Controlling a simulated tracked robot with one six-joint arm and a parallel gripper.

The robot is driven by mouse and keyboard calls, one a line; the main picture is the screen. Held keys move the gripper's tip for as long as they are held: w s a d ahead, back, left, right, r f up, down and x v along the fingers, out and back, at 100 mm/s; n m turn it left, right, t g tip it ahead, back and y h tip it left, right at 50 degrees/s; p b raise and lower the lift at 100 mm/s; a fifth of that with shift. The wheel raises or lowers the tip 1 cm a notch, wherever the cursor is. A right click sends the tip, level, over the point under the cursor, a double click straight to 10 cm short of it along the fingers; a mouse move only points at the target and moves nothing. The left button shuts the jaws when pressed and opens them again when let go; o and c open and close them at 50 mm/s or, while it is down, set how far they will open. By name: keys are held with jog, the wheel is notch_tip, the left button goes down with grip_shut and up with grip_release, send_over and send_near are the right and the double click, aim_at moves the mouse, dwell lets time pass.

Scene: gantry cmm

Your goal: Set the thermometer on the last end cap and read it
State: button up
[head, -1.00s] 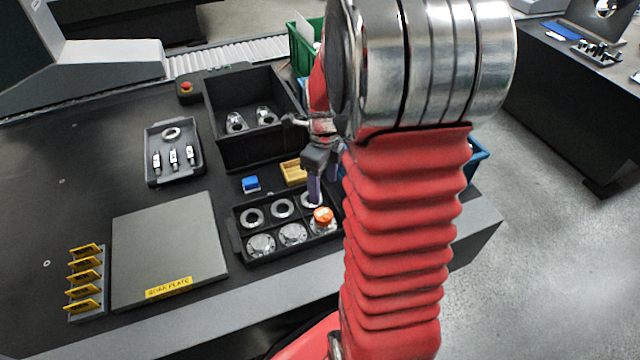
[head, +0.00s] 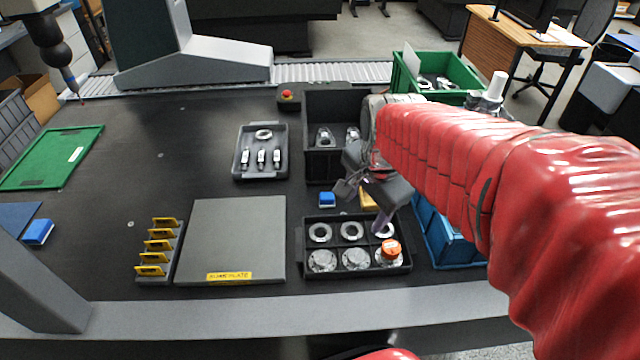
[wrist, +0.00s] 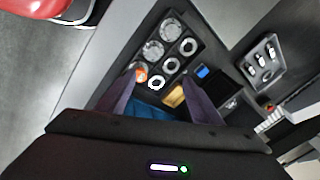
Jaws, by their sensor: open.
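The orange-topped thermometer (head: 391,247) sits on the end cap (head: 389,261) in the front right compartment of the black tray (head: 309,271). Two other end caps, the left one (head: 322,261) and the middle one (head: 356,259), lie bare in the front row. My gripper (head: 379,222) is open and empty above the tray's back right corner, behind the thermometer and apart from it. In the wrist view the thermometer (wrist: 141,72) shows beside one fingertip, and my open gripper (wrist: 163,92) has nothing between its fingers. No reading is legible.
Flanged rings (head: 320,232) fill the tray's back row. A black bin (head: 321,165) stands behind, a blue bin (head: 440,235) to the right. A small blue block (head: 327,200) and a yellow block (head: 368,200) lie behind the tray. The soak plate (head: 233,235) at left is bare.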

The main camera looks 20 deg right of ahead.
jog(key=s+a+r+n+t, duration=0.2)
jog(key=s+a+r+n, duration=0.3)
jog(key=n, duration=0.9)
jog(key=s+a, duration=0.2)
jog(key=a, duration=0.1)
jog(key=shift+s+n+t+y, duration=0.3)
jog(key=shift+s, duration=0.1)
